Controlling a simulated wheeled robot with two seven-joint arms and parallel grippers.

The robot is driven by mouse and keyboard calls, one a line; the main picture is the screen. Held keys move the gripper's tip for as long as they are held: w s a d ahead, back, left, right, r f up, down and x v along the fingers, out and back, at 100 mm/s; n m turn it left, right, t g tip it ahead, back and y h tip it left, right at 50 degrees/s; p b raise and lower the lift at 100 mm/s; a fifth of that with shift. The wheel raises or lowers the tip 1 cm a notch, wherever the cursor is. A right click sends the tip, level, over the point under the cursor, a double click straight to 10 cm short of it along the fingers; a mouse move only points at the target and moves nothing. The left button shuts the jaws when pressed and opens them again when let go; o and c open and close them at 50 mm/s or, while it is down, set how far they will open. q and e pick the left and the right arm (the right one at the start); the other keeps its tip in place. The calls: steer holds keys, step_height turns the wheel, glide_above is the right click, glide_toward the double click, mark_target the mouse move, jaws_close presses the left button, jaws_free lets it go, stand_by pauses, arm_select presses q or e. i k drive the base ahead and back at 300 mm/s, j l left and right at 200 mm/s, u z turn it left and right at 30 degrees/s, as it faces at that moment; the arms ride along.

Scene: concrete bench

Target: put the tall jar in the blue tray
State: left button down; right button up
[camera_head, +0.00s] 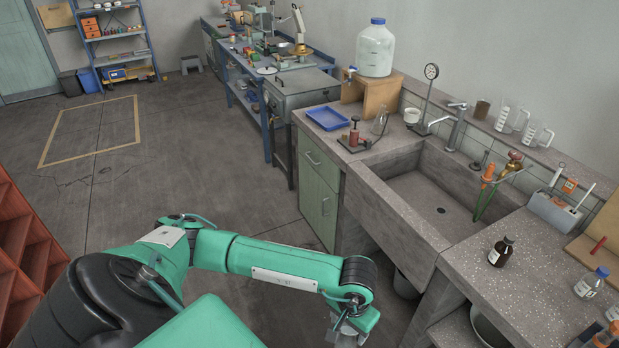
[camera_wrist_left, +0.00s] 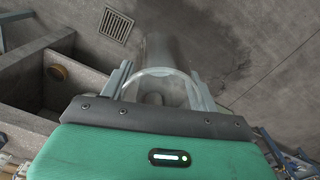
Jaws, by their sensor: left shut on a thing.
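The blue tray (camera_head: 326,118) lies empty on the far left part of the bench top. My left gripper (camera_head: 350,332) is low at the bottom of the head view, in front of the bench and well away from the tray. In the left wrist view my left gripper (camera_wrist_left: 160,80) is shut on a clear, round-rimmed glass vessel, which I take for the tall jar (camera_wrist_left: 165,73). Its rim faces the wrist camera, and its lower part is hard to make out. My right gripper is not in view.
A red-topped stand (camera_head: 354,137) and a clear glass piece (camera_head: 380,121) stand close to the tray. A large water bottle (camera_head: 375,50) sits on a wooden stand behind. The sink (camera_head: 425,205) is right of the green cabinet (camera_head: 318,196).

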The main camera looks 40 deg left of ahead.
mark_target(327, 120)
steer(key=i+j, duration=0.1)
steer(key=j, duration=0.3)
steer(key=i+j, duration=0.15)
steer(key=j, duration=0.2)
steer(key=i+j, duration=0.1)
steer(key=j, duration=0.3)
steer(key=i+j, duration=0.15)
steer(key=j, duration=0.2)
steer(key=i+j, duration=0.1)
steer(key=j, duration=0.3)
